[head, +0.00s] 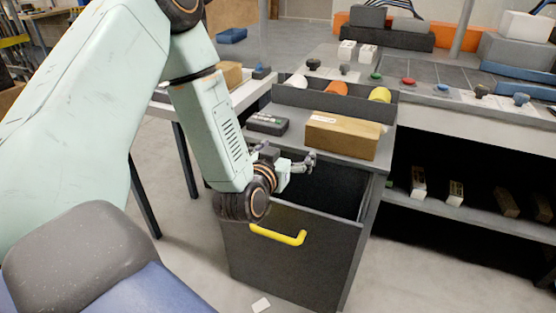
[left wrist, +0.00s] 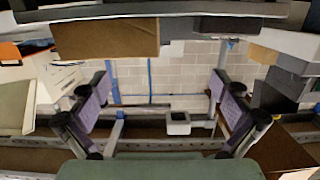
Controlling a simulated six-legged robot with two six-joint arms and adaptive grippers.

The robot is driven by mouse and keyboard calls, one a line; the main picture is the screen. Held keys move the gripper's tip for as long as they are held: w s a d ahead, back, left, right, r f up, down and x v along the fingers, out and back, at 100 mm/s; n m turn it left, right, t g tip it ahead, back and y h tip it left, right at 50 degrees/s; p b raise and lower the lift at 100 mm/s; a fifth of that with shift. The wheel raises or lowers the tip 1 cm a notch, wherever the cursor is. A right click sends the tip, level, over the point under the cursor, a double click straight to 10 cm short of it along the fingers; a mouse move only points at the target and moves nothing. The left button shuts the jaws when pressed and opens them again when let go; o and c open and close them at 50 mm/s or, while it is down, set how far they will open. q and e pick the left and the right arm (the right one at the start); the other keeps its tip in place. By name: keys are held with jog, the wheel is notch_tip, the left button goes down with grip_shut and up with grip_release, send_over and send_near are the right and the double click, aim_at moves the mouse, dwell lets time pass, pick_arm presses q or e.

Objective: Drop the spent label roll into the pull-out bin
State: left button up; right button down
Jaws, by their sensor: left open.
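The dark grey pull-out bin (head: 290,262) stands open below the bench, with a yellow handle (head: 278,235) on its front. My left gripper (head: 288,162) is over the bin's opening, near the bench edge. Its fingers are apart in the left wrist view (left wrist: 163,115), with nothing held between them. I cannot pick out the spent label roll for sure. A white roll (head: 298,81), an orange roll (head: 337,88) and a yellow roll (head: 380,95) lie in the bench-top tray. The bin's inside is dark and partly hidden by my left arm. My right gripper is not in view.
A cardboard box (head: 342,136) and a dark device (head: 268,123) sit on the bench just behind the bin. A lower shelf (head: 460,208) with small boxes is at right.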

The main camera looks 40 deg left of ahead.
pick_arm(q)
jog(key=v, duration=0.8)
jog(key=shift+w, duration=0.1)
jog(key=w+a+r+p, duration=0.1)
jog(key=w+a+p, duration=0.2)
jog(key=w, duration=0.8)
jog(key=shift+w+r, duration=0.2)
jog(key=shift+w, duration=0.1)
dwell(0.5)
